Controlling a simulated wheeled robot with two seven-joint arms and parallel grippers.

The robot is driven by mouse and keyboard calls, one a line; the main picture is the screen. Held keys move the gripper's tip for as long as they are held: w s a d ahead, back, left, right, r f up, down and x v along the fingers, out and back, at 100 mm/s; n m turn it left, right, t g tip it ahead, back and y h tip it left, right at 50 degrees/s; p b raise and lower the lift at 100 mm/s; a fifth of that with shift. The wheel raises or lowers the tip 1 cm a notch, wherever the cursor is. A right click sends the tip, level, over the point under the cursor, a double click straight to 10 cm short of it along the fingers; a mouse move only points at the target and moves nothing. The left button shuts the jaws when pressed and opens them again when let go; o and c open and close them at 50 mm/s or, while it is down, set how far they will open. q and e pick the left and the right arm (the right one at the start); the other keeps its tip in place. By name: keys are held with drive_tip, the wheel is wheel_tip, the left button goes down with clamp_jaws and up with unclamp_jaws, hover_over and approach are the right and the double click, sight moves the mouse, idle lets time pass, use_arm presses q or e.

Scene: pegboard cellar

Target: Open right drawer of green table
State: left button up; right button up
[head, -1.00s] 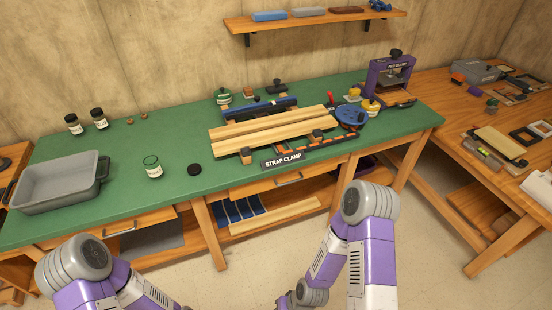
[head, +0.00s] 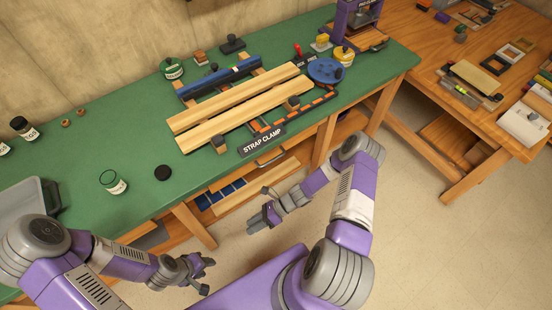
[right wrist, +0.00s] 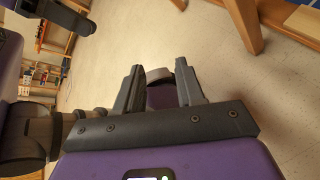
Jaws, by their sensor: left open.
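The green table (head: 135,205) runs diagonally across the head view. Its right drawer (head: 243,173) is in the front below the strap clamp sign and looks shut. The drawer's metal handle (head: 270,159) shows on its front. My right gripper (head: 264,218) is open and empty, in front of and below the drawer, apart from the handle. In the right wrist view its two fingers (right wrist: 160,82) stand apart over the floor, with a grey and purple part beyond them. My left gripper (head: 196,275) is open and empty, nearer to me and further left.
A strap clamp (head: 265,142) with wooden boards (head: 238,105) lies on the tabletop above the drawer. A shelf with blue pieces and a light board (head: 265,186) is below. A wooden table (head: 425,80) stands right. Floor (head: 430,245) there is clear.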

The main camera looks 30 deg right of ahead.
drive_tip(key=w+d+r+m+t+h+p, duration=0.1)
drive_tip(key=w+d+r+m+t, duration=0.15)
drive_tip(key=d+m+t, duration=0.35)
drive_tip(key=w+d+r+m+t+h, duration=0.1)
drive_tip(key=w+d+m+t+h, duration=0.1)
drive_tip(key=w+d+m+t, duration=0.45)
drive_tip(key=w+d+r+m+t+h+p, duration=0.15)
drive_tip(key=d+m+t, duration=0.25)
drive_tip(key=d+m, duration=0.45)
drive_tip(key=shift+y, duration=0.35)
drive_tip(key=x, duration=0.5)
drive_tip(key=shift+w+r, duration=0.15)
drive_tip(key=shift+w, duration=0.1)
clamp_jaws()
